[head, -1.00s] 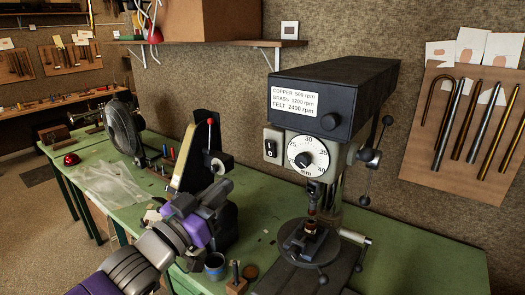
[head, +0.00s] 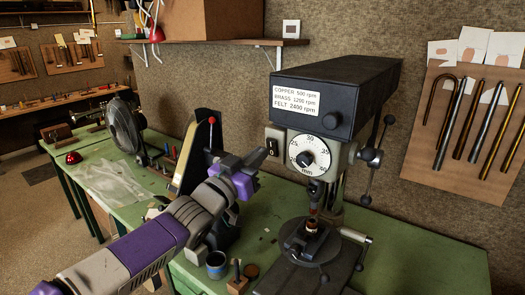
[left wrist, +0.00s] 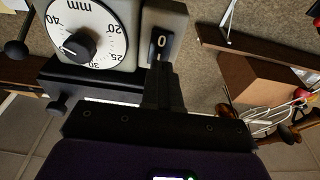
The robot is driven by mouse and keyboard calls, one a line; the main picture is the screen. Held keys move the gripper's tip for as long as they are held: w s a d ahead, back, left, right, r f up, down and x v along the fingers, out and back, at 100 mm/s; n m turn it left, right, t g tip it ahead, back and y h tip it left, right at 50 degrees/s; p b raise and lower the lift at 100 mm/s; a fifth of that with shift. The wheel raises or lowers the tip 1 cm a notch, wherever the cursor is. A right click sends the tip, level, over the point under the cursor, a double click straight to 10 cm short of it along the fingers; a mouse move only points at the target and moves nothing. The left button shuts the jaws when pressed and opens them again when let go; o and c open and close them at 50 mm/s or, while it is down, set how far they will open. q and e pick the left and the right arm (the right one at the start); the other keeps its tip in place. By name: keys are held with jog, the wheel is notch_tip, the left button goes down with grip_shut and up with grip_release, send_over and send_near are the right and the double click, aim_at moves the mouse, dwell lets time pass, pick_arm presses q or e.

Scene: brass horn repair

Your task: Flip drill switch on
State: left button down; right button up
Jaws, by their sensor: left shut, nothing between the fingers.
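The drill switch (head: 271,149) is a small black rocker on a plate at the left of the drill press head (head: 335,100), beside the white depth dial (head: 308,152). In the left wrist view the picture is upside down, and the switch (left wrist: 158,46) shows a white 0 mark. My left gripper (head: 257,158) is shut and empty. Its tips are just in front of and below the switch in the head view. In the left wrist view the closed fingers (left wrist: 162,72) reach to the rocker's edge and cover part of it. I cannot tell whether they touch. My right gripper is out of view.
A drill handle (head: 374,155) sticks out at the right of the head. The drill table (head: 345,233) holds a small dark fixture. A belt machine (head: 190,155) with a red-knobbed lever stands behind my left arm. The green bench (head: 430,255) is clear at right.

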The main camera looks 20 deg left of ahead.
pick_arm(q)
jog(key=shift+x, duration=1.15)
jog(key=r+g+p, duration=0.1)
jog(key=p, duration=0.7)
jog(key=shift+w+d+r+g+y, duration=0.1)
jog(key=shift+w+r+g+y, duration=0.05)
jog(key=shift+r+g+y, duration=0.25)
jog(key=shift+w+d+f, duration=0.1)
jog(key=shift+f, duration=0.35)
jog(key=shift+s, duration=0.2)
jog(key=p, duration=0.4)
send_near(271, 143)
jog(key=s+a+r, duration=0.2)
jog(key=s+r, duration=0.2)
jog(key=s, duration=0.2)
jog(key=shift+a+f, duration=0.15)
jog(key=shift+f, duration=0.1)
